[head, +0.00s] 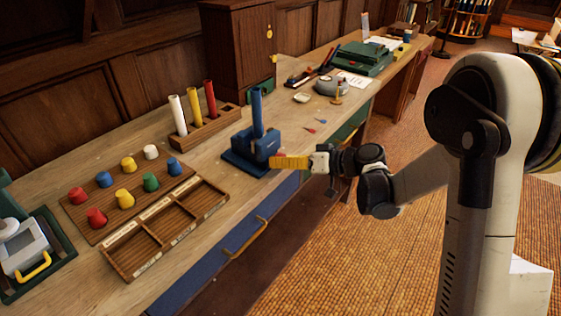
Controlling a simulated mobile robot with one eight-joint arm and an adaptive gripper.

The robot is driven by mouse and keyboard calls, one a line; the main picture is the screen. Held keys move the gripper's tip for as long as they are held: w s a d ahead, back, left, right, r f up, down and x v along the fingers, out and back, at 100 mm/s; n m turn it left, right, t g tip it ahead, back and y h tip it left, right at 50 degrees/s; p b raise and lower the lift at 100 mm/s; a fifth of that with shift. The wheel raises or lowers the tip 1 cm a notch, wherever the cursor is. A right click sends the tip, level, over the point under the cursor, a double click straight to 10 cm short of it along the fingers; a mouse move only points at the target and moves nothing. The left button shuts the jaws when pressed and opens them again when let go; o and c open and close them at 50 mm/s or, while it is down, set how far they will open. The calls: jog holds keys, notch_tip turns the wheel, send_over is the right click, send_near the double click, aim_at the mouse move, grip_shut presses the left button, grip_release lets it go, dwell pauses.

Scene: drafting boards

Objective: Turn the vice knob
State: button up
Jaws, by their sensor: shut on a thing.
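The blue vice (243,158) stands near the front edge of the wooden bench, with a blue cylinder (257,112) upright in it. My gripper (279,162) reaches in from the right, its yellow fingers level and against the vice's right side. A small red part shows at the fingertips, where the vice knob seems to be. The fingers are shut on the knob, which they mostly hide. How far the knob is turned cannot be seen.
A rack (208,122) with white, yellow and red rolls stands behind the vice. Left are a board of coloured pegs (103,204) and an empty divided tray (138,256). Two small darts (310,130) lie to the right. Drawers with a yellow handle (246,238) are below the bench edge.

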jog(key=shift+m+g+y, duration=0.3)
jog(key=shift+m+y, duration=0.2)
jog(key=shift+m, duration=0.4)
jog(key=o, duration=1.2)
